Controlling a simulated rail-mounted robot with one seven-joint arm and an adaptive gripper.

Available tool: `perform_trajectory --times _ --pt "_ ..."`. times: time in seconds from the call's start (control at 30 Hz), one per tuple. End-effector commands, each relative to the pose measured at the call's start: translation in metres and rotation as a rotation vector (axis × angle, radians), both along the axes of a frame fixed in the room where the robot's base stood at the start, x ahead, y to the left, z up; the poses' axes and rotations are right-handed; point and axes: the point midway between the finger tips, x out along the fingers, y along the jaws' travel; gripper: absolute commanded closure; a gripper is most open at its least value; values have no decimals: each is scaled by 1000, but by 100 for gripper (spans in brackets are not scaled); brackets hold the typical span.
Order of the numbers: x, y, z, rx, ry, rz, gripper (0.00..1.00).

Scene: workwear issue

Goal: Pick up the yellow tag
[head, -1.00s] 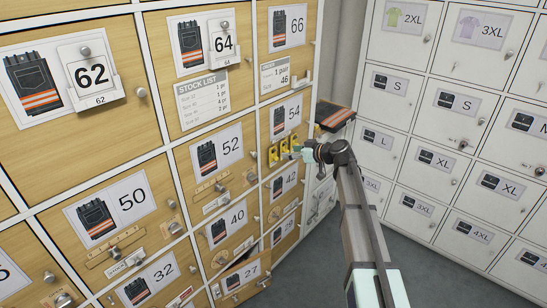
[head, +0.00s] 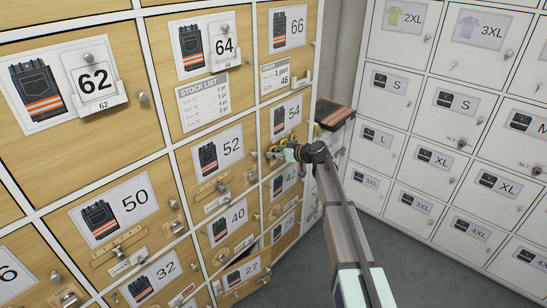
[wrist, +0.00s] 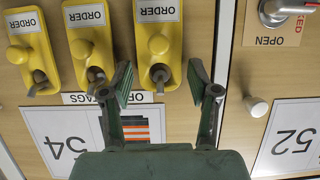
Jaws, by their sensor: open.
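Three yellow tags marked ORDER hang side by side on hooks over knobs, seen upside down in the wrist view: a left tag (wrist: 32,52), a middle tag (wrist: 91,45) and a right tag (wrist: 157,42). My gripper (wrist: 160,82) is open and empty. Its fingers stand either side of the right tag's lower picture end and hook, apart from the tag as far as I can tell. In the head view my gripper (head: 285,154) is at the wooden locker front below the 54 label, and mostly hides the tags.
A 54 label (wrist: 62,130) and a 52 label (wrist: 292,140) are on the wooden doors around the tags. A knob (wrist: 254,106) and an OPEN latch (wrist: 285,12) stick out to the right. A dark folded garment (head: 334,115) lies right of my gripper. White lockers (head: 465,100) stand at right.

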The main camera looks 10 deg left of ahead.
Motion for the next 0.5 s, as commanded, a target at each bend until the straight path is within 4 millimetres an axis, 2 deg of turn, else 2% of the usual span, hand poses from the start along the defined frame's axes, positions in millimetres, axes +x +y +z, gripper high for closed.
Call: perform_trajectory --times 0.1,0.13,0.2,0.5 --pt "0 -1 0 0 0 0 40" --pt "0 -1 0 0 0 0 47" --pt "0 -1 0 0 0 0 71" --pt "0 -1 0 0 0 0 71"
